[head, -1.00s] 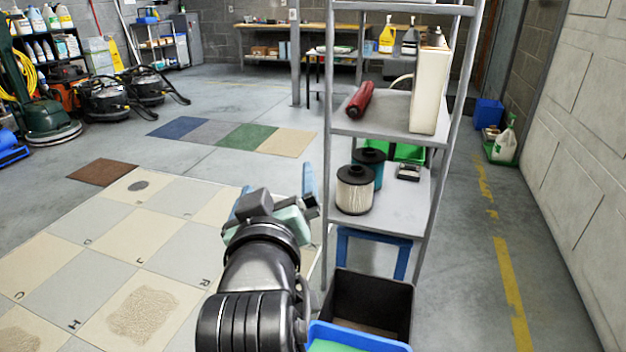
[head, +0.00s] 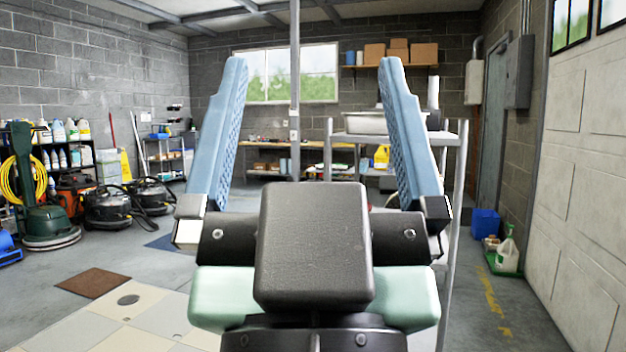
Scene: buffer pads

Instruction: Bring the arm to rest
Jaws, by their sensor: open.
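My gripper (head: 314,135) is large in the middle of the head view, close to the camera and pointing up and away. Its two blue ridged fingers stand wide apart, and nothing is between them but the view of the far wall and window. The dark wrist block and pale green housing fill the lower middle. They hide most of the metal shelf rack (head: 455,210) behind and the floor in front of it.
The rack's top shelf holds a grey tub (head: 370,122). Patterned floor tiles (head: 125,325) lie at the lower left. Floor machines (head: 108,205) stand along the left wall.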

